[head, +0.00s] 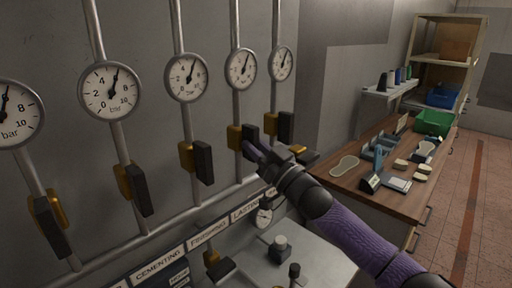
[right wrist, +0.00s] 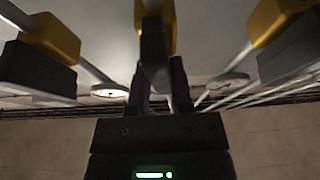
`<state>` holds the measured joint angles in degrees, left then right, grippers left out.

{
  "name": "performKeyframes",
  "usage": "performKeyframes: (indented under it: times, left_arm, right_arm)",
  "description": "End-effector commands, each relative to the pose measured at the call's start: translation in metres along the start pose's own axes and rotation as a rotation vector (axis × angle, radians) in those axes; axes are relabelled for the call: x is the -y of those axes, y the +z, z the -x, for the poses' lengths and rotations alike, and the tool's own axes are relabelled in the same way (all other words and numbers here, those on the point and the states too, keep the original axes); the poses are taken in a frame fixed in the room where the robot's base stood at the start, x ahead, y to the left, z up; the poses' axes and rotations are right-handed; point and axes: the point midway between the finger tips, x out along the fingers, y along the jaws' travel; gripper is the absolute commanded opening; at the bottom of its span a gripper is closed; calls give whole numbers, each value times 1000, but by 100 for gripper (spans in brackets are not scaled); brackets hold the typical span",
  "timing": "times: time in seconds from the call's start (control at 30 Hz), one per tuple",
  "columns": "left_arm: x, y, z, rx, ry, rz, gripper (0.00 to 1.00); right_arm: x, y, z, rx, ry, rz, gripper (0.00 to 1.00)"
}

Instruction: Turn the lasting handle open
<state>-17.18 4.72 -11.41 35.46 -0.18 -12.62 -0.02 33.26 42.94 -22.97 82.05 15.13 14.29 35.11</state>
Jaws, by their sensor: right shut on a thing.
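Dark handles on yellow valve bodies sit on several wall pipes. The label strip (head: 247,210) reading LASTING is roughly below the fourth pipe from the left. My right gripper (head: 250,147) is at that pipe's dark handle (head: 252,131), beside its yellow valve body (head: 234,137). In the right wrist view the fingers (right wrist: 157,88) are shut on the handle (right wrist: 153,42), under the yellow valve body (right wrist: 155,10). The gripper partly hides the handle, so its exact angle is hard to tell. My left gripper is not in view.
Neighbouring handles (head: 203,162) and (head: 286,127) hang close on both sides. Round gauges (head: 186,77) sit above. A grey machine top (head: 310,262) stands below. A wooden bench (head: 350,178) with tools and a green bin (head: 433,122) is at the right.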

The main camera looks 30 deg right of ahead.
Motion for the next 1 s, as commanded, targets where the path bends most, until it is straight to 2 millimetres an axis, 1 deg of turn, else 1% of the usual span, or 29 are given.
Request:
performKeyframes:
  times: [0.03,0.07,0.1,0.2,0.47,0.57,0.67,0.8,0.9,1.0]
  left_arm:
    - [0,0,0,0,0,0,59]
    - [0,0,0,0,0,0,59]
    - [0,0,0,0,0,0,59]
    - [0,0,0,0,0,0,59]
    - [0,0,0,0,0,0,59]
    - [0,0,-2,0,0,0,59]
    - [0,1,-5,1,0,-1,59]
    - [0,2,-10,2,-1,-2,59]
    - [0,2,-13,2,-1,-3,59]
    - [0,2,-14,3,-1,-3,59]
  right_arm:
    - [0,1,0,3,0,2,0]
    - [0,1,0,3,0,2,33]
    - [0,1,0,3,0,1,41]
    - [0,1,0,2,0,1,62]
    - [0,0,0,1,0,0,62]
    - [0,2,8,2,2,-1,62]
    - [0,3,26,4,0,0,62]
    - [0,4,58,6,0,0,62]
    - [0,3,77,5,-1,0,62]
    - [0,3,90,4,1,-1,62]
